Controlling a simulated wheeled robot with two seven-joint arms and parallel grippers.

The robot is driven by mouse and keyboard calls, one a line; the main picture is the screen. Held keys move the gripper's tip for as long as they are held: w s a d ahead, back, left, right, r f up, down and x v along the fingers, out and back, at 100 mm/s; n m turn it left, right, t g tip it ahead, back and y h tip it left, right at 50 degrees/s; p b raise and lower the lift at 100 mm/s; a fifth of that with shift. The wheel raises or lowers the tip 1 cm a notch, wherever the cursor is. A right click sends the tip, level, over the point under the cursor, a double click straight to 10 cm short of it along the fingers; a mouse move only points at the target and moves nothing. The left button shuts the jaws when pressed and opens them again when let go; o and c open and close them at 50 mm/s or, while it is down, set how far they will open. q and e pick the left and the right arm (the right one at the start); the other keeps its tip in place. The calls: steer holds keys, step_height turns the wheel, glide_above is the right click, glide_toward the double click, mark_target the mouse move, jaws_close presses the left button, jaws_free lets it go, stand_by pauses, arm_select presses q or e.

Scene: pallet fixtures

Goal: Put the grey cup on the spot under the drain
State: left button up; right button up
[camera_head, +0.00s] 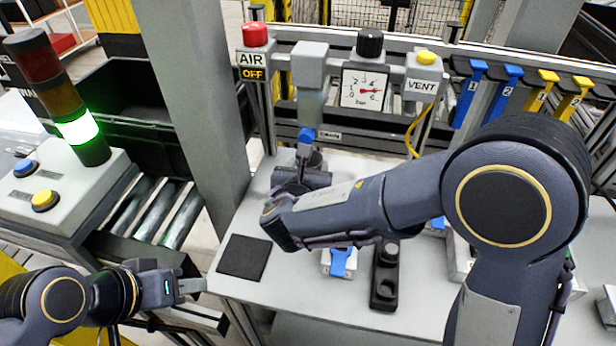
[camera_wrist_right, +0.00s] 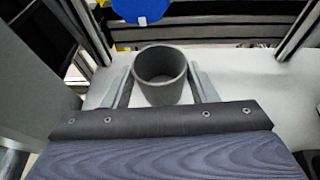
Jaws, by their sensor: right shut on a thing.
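The grey cup (camera_wrist_right: 147,95) stands upright, with its open rim up, between the two fingers of my right gripper (camera_wrist_right: 162,88) in the right wrist view. The gripper is shut on it. In the head view my right gripper (camera_head: 302,178) is below the blue drain knob (camera_head: 306,135), and I cannot clearly make out the cup there. The blue drain part also shows in the wrist view (camera_wrist_right: 142,10), just beyond the cup's rim. The spot under the drain is hidden by my gripper. My left gripper (camera_head: 190,289) is low at left, away from the bench; its opening is unclear.
A dark square pad (camera_head: 243,257) lies on the white bench (camera_head: 225,284). A grey post (camera_head: 195,100) stands left of the drain. A gauge (camera_head: 366,87) and a red AIR button (camera_head: 255,34) sit above. A blue-clipped part (camera_head: 340,262) and a black fixture (camera_head: 385,275) stand right of the pad.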

steer(key=shift+w+f, duration=0.15)
steer(key=shift+f, duration=0.8)
steer(key=shift+w+f, duration=0.15)
steer(key=shift+f, duration=0.8)
steer(key=shift+f+b, duration=0.2)
steer(key=shift+b, duration=0.2)
steer(key=o, duration=1)
steer(key=shift+r, duration=0.15)
steer(key=shift+r+p, duration=0.2)
steer(key=shift+p, duration=0.2)
steer(key=b+v, duration=0.1)
steer(key=v, duration=1.1)
steer(key=shift+f, duration=0.15)
